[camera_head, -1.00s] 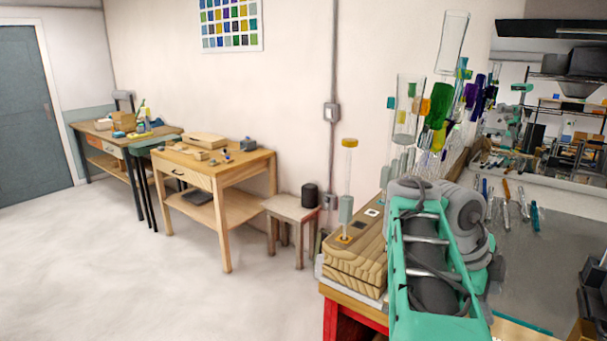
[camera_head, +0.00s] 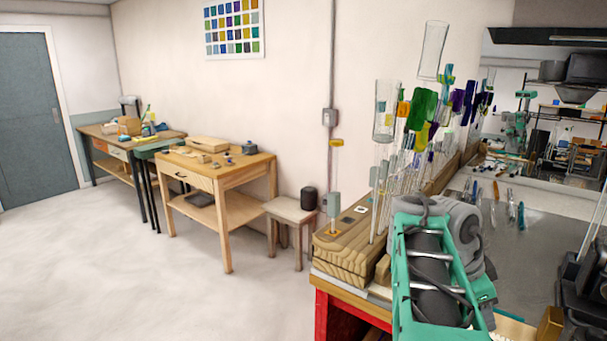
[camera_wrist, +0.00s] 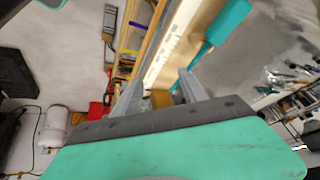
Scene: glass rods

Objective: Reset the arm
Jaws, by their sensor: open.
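My gripper (camera_wrist: 160,88) shows in the wrist view, with its two grey fingers spread apart. Nothing is clearly held between them. A small tan block (camera_wrist: 160,99) shows in the gap, but I cannot tell its distance. In the head view my green and grey arm link is at the lower right, and the gripper is not visible there. Glass rods with coloured ends, among them a green piece (camera_head: 421,108), stand upright in and behind a wooden block (camera_head: 345,262) beside the arm.
A grey worktop (camera_head: 540,260) with several slim tools lies right of the arm. A teal-handled tool (camera_wrist: 228,22) is beyond the fingers in the wrist view. A stool (camera_head: 291,214) and a wooden table (camera_head: 220,180) stand further left. The floor (camera_head: 120,275) at left is clear.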

